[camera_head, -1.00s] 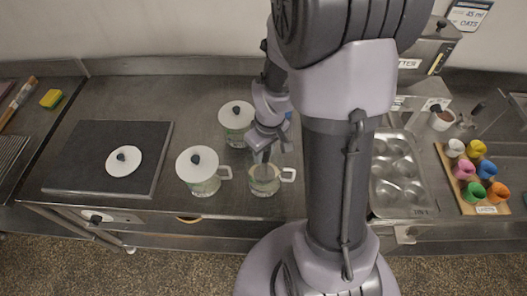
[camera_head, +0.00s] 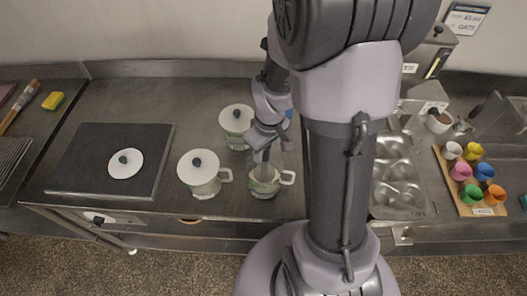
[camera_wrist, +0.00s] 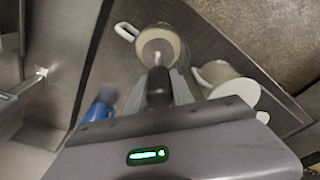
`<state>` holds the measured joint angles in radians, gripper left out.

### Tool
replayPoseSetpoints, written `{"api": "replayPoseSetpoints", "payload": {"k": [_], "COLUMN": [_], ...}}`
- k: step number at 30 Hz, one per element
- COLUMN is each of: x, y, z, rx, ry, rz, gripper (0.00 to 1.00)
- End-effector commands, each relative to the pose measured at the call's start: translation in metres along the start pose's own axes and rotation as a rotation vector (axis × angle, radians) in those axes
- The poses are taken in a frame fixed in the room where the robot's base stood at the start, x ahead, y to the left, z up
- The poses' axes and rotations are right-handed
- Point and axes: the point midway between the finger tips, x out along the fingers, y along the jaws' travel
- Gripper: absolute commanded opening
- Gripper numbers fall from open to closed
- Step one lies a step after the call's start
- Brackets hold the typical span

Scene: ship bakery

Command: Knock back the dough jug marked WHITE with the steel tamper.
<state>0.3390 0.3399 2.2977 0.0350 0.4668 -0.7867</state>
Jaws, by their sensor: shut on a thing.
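An open glass jug (camera_head: 264,188) with a white handle and pale contents stands near the counter's front edge. In the wrist view, its round mouth (camera_wrist: 174,38) is at the top. No WHITE marking is readable. My gripper (camera_head: 265,141) is above this jug, shut on the steel tamper. The tamper's black handle (camera_wrist: 158,88) is between the fingers, and its steel end (camera_wrist: 157,52) lines up with the jug's mouth. I cannot tell whether it touches the dough. A white lid (camera_head: 126,163) with a black knob lies on the dark slab.
Two lidded jugs stand close by, one to the left (camera_head: 204,184) and one behind (camera_head: 236,137). A blue thing (camera_wrist: 98,110) shows in the wrist view. A muffin tin (camera_head: 398,180) and a board of coloured cups (camera_head: 470,203) are on the right.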

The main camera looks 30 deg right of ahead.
Motion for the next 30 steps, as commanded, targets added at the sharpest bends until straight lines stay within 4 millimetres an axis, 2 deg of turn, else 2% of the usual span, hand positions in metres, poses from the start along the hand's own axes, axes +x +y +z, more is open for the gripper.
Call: {"api": "replayPoseSetpoints", "payload": {"k": [3, 23, 30], "x": [-0.016, -0.079, -0.081], "y": [0.000, 0.000, 0.000], "z": [-0.002, -0.010, -0.010], "rx": [0.000, 0.000, 0.001], "ry": [0.001, 0.001, 0.000], "rz": [0.000, 0.001, 0.000], "gripper": [0.00, 0.00, 0.00]}}
